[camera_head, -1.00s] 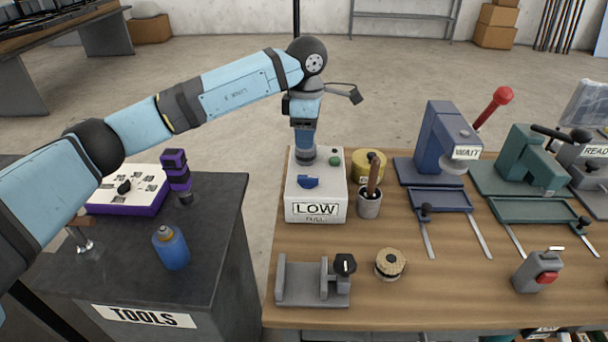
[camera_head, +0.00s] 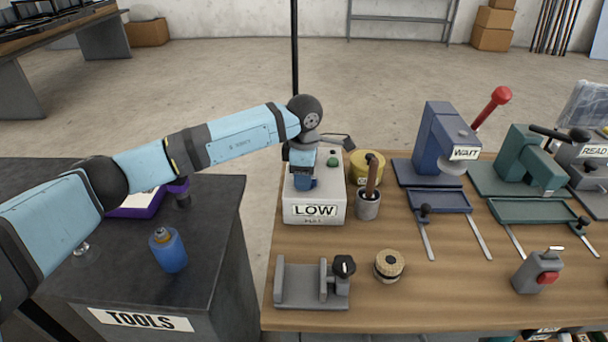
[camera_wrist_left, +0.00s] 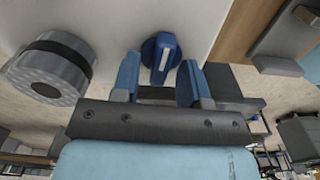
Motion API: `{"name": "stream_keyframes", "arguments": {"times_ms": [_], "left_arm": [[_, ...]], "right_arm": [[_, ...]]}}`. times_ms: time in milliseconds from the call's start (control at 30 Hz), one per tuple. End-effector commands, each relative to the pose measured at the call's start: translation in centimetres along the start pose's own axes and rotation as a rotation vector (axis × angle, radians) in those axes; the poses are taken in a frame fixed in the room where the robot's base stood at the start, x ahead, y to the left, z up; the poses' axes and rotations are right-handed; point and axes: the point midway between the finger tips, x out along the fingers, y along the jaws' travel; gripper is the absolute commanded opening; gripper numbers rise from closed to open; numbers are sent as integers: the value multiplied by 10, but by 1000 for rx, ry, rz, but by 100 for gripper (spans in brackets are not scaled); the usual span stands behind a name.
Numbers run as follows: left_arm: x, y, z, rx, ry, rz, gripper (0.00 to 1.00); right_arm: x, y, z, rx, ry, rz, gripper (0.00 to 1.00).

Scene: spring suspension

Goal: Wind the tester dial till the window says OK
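The tester (camera_head: 328,208) is a light grey box at the back left of the wooden bench. Its window (camera_head: 314,211) reads LOW. My left gripper (camera_head: 306,186) points down over the tester's top and largely hides the dial in the head view. In the left wrist view the blue dial (camera_wrist_left: 160,52) with a white pointer mark sits in line with the gap between my left gripper's (camera_wrist_left: 157,72) two blue fingers. The fingers are apart, with clear space on both sides of the dial. My right gripper is not in view.
A grey cup (camera_head: 368,205) with a handled tool and a yellow tin (camera_head: 366,166) stand right of the tester. In front are a grey fixture (camera_head: 305,287) and a spool (camera_head: 389,266). A blue press (camera_head: 444,140) showing WAIT stands further right.

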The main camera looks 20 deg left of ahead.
Motion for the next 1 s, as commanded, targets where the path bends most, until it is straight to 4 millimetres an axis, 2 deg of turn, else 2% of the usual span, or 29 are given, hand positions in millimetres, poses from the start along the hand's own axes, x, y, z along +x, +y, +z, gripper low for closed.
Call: {"name": "stream_keyframes", "arguments": {"times_ms": [33,167,567,767,1000], "left_arm": [[0,0,0,0,0,0,29],[0,0,0,0,0,0,0],[0,0,0,50,0,1,0],[1,2,0,168,0,2,0],[1,3,0,383,0,3,0]], "right_arm": [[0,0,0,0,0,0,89],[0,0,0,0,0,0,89],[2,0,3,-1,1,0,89],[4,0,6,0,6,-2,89],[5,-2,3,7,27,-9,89]]}}
